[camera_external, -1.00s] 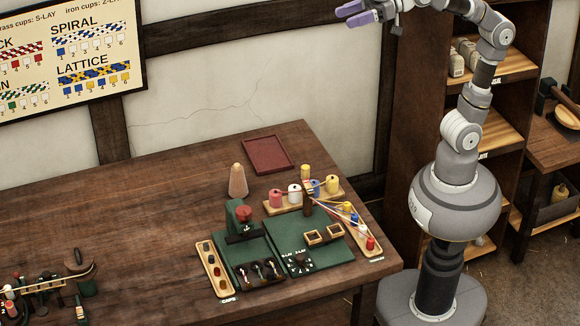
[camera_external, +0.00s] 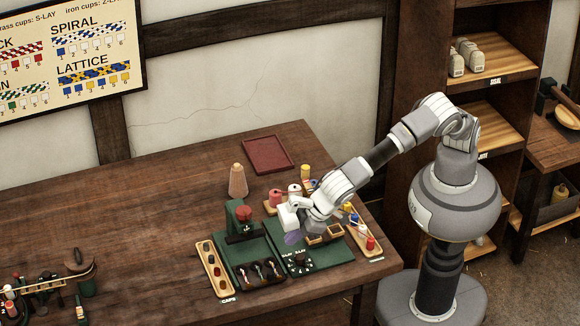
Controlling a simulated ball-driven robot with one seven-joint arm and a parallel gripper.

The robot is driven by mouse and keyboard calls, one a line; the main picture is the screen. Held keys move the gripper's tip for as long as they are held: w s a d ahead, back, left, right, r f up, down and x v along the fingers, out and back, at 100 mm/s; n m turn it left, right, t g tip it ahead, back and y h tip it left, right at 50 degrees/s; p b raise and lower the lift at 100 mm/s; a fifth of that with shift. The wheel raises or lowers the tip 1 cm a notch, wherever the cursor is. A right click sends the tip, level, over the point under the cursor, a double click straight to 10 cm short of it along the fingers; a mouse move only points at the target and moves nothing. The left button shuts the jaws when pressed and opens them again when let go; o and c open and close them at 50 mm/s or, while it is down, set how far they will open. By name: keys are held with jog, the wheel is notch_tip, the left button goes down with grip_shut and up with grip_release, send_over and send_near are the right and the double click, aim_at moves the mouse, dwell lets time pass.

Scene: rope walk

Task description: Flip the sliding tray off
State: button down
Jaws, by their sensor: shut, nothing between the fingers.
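My gripper (camera_external: 293,238), with purple fingers, is low over the green board (camera_external: 322,262) on the workbench. Its fingers are together with nothing seen between them. It is just above or near the board's black dial (camera_external: 300,258); I cannot tell whether it touches. A black tray (camera_external: 250,281) with several small hooks is at the front of the green station, left of my gripper. I cannot tell which part is the sliding tray. My wrist hides part of the board and the spools behind.
A green post with a red knob (camera_external: 243,213) stands left of my gripper. A wooden cone (camera_external: 238,181) and spools (camera_external: 276,197) stand behind. The bench's left middle is clear.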

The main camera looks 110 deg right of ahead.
jog(key=s+a+f+n+h, duration=0.1)
jog(key=a+f, duration=0.3)
jog(key=f, duration=0.6)
jog(key=shift+s+f+h, duration=0.3)
jog(key=shift+s+h, duration=0.3)
jog(key=shift+f, duration=0.1)
jog(key=b, duration=0.5)
send_near(268, 283)
jog(key=f, duration=0.1)
jog(key=w+f, duration=0.2)
jog(key=shift+d+f, duration=0.2)
jog(key=shift+f, duration=0.05)
jog(key=shift+d+r, duration=0.1)
jog(key=shift+d, duration=0.45)
jog(key=shift+w, duration=0.1)
